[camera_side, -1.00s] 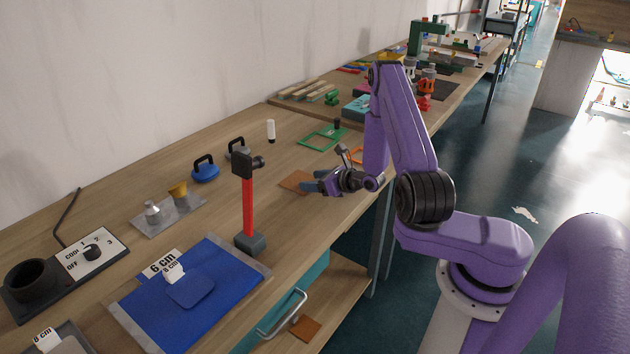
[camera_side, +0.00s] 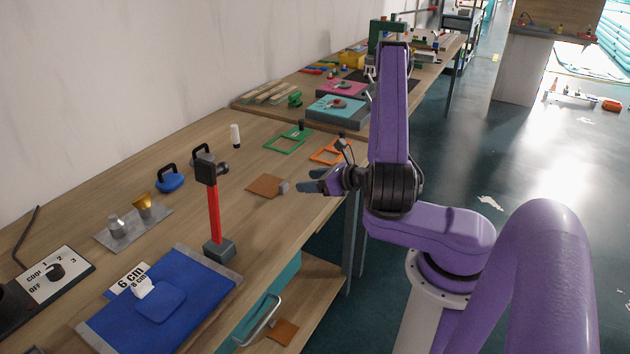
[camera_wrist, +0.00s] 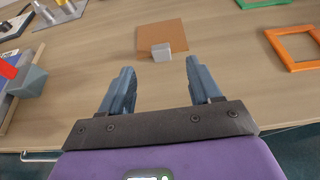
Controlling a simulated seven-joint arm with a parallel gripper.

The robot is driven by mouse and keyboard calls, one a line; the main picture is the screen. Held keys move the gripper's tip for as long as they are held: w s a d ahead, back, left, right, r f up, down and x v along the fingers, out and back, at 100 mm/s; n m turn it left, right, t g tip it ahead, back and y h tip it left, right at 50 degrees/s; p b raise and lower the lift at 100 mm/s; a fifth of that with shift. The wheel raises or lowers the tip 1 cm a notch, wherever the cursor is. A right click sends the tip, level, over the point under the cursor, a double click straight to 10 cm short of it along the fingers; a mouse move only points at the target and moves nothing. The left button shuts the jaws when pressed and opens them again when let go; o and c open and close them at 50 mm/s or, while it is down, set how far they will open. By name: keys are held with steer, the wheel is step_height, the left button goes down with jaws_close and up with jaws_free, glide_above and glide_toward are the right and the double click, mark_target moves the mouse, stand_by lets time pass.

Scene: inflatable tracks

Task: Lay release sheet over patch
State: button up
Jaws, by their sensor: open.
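The brown release sheet (camera_side: 267,186) lies flat on the bench, with a small grey block-like tab (camera_side: 284,187) at its near edge. In the wrist view the sheet (camera_wrist: 160,33) and its grey tab (camera_wrist: 161,52) sit ahead of my fingers, centred between them. My gripper (camera_side: 312,182) is open and empty, close to the tab but apart from it in the wrist view. The blue patch (camera_side: 160,305) lies on the blue fabric panel (camera_side: 205,272) at the front of the bench, with a small white piece (camera_side: 144,288) at its upper edge.
Blue (camera_side: 170,181) and black-handled weights stand behind. Green (camera_side: 288,140) and orange (camera_side: 328,151) frames lie beyond the sheet. A hotplate control (camera_side: 55,270) stands front left.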

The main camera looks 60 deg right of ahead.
steer(key=shift+s+r, duration=0.15)
steer(key=shift+s, duration=0.15)
steer(key=shift+a+r, duration=0.15)
steer(key=a+r+n+g+y, duration=0.4)
steer(key=a+n+g+y, duration=0.15)
steer(key=a+n, duration=0.45)
steer(key=a+r+n+g+y, duration=0.45)
steer(key=a+n+y, duration=0.35)
steer(key=a, duration=0.4)
steer(key=s+r+n+g+h, duration=0.1)
steer(key=s+r+n+h, duration=0.1)
steer(key=s+n+h, duration=0.4)
steer(key=s+a+r+n+g+h, duration=0.1)
steer(key=s+n+h, duration=0.6)
steer(key=s+n, duration=0.9)
step_height(320, 180, up, 3)
steer(key=n+g, duration=0.1)
steer(key=n, duration=0.7)
steer(key=shift+s+f+g, duration=0.15)
steer(key=shift+f+g, duration=0.05)
steer(key=shift+g, duration=0.1)
steer(key=shift+r+n, duration=0.1)
steer(key=shift+n, duration=0.2)
steer(key=shift+c, duration=1.4)
